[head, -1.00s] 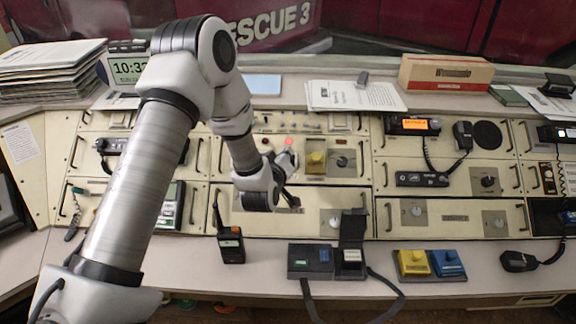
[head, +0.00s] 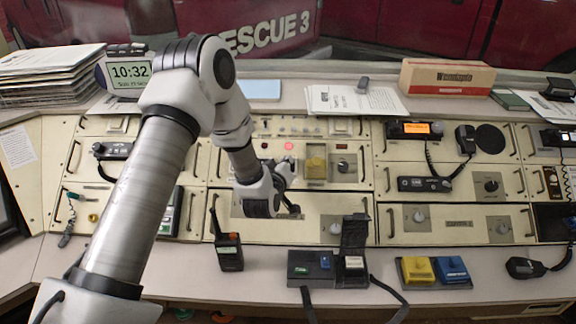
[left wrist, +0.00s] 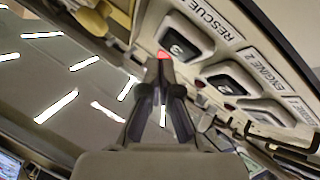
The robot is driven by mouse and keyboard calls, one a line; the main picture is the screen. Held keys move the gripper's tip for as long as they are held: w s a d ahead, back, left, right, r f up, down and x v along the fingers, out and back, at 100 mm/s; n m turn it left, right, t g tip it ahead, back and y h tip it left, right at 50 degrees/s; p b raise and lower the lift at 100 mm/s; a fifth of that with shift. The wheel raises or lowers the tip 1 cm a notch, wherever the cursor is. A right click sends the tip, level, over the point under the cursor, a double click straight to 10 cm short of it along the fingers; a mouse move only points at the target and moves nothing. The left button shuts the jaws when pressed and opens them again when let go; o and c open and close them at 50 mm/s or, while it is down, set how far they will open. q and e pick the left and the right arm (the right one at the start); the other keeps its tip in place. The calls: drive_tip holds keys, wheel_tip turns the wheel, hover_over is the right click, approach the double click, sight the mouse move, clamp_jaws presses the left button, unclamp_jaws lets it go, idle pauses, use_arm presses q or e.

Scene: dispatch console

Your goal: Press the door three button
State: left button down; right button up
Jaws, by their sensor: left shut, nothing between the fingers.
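The door three button (left wrist: 187,40) is a dark cap marked 3 in a pale housing, beside a RESCUE label, in the left wrist view. My left gripper (left wrist: 160,68) is shut and empty, its fingertips left of and below that button in the picture. I see no clear contact with the cap. A lit red lamp (left wrist: 163,53) shows right at the fingertips. In the head view my left gripper (head: 290,165) is over the upper console panel, just below the red lamp (head: 289,145); the wrist hides the button there. My right gripper is not in view.
A button marked 2 (left wrist: 230,82) and another button (left wrist: 268,111) line up beside the 3. A yellow control (head: 316,166) sits close to the right of my gripper. A handheld radio (head: 229,252) stands on the desk below. A phone-like box (head: 312,268) is nearby.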

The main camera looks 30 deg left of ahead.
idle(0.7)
use_arm(q)
drive_tip(key=shift+w+a+f+b, duration=0.15)
drive_tip(key=shift+w+f+b, duration=0.05)
drive_tip(key=shift+f+b, duration=0.2)
drive_tip(key=shift+w+a+f+b, duration=0.15)
drive_tip(key=shift+w+f+b, duration=0.05)
drive_tip(key=shift+f+b, duration=0.25)
idle(0.7)
drive_tip(key=shift+r, duration=0.15)
drive_tip(key=shift+s+d+r+p, duration=0.3)
drive_tip(key=shift+s+r+p, duration=0.1)
drive_tip(key=shift+r+p, duration=0.2)
drive_tip(key=shift+r, duration=0.25)
drive_tip(key=s+r+p, duration=0.1)
drive_tip(key=r, duration=0.1)
drive_tip(key=s+d+r+p, duration=0.1)
drive_tip(key=shift+s+d+r+p, duration=0.15)
drive_tip(key=shift+d+r+p, duration=0.05)
drive_tip(key=shift+r+p, duration=0.2)
